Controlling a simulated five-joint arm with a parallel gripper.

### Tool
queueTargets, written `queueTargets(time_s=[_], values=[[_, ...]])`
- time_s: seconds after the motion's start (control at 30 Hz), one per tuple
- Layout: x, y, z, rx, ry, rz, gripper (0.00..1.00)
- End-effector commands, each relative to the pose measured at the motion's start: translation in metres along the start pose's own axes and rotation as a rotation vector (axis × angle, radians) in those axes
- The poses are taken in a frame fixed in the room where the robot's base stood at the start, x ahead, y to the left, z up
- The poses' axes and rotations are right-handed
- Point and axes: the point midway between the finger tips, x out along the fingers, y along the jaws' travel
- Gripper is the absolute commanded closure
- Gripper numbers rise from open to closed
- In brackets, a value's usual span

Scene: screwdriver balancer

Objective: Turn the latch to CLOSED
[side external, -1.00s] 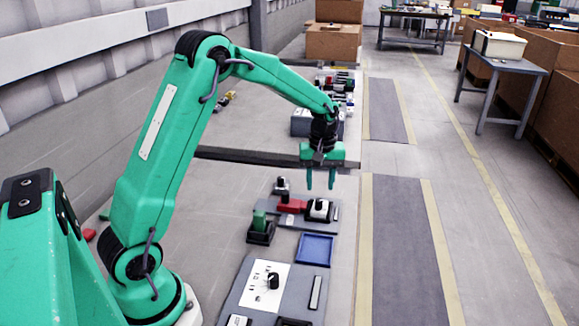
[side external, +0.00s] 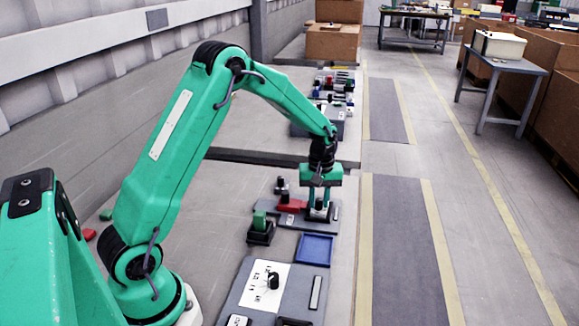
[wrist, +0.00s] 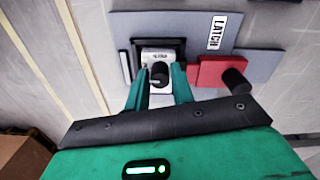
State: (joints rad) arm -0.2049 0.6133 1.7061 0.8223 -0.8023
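A grey board (side external: 334,214) carries the word LATCH on a white label (wrist: 217,32). A silver block (wrist: 157,57) with a round black knob (wrist: 159,74) sits in a dark frame on it. Beside it is a red bar (wrist: 207,72) with an upright black post (wrist: 235,82); the bar also shows in the side view (side external: 290,205). My gripper (side external: 319,216) points down over the silver block. In the wrist view its fingers (wrist: 158,82) stand apart on either side of the knob; I cannot tell whether they touch it. No CLOSED marking is readable.
A green block on a black base (side external: 260,230) stands left of the board. Nearer the camera are a blue tray (side external: 314,250) and a grey panel with a black dial on a white plate (side external: 265,288). The bench's right edge is close to the board.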

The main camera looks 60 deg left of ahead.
Motion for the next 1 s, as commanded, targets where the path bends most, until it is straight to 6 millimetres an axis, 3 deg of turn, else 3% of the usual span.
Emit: queueTargets(time_s=[0.03, 0.1, 0.57, 1.0], values=[[-0.0001, 0.0, 0.0, 0.0, 0.0, 0.0, 0.86], [-0.0001, 0.0, 0.0, 0.0, 0.0, 0.0, 1.0], [-0.0004, 0.0002, -0.0001, 0.058, 0.0, 0.0, 1.0], [-0.0005, 0.0004, -0.0002, 0.357, 0.001, 0.001, 1.0]])
